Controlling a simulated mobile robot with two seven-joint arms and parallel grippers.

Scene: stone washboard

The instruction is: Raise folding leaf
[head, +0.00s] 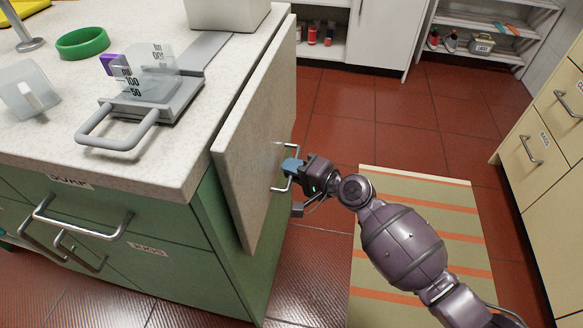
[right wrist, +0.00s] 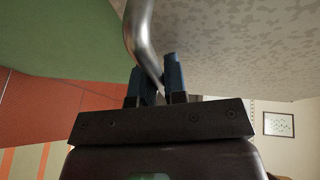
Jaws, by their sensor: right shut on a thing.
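The folding leaf (head: 250,135) is a speckled stone-coloured panel. In the head view it hangs down, tilted slightly outward, along the right side of the green counter unit (head: 190,255). A metal bar handle (head: 276,188) is on its outer face. My right gripper (head: 290,168) is at this handle, its blue fingers shut around the bar. The right wrist view shows the two blue fingers (right wrist: 158,84) on either side of the curved metal handle (right wrist: 140,35), with the leaf's speckled face (right wrist: 240,45) behind. My left gripper is not in view.
On the speckled countertop (head: 190,145) stand a grey slider with a handle (head: 120,125), a green ring (head: 82,43) and a clear block (head: 28,90). A striped mat (head: 415,195) lies on the red tiled floor. Cream drawers (head: 555,130) stand at the right.

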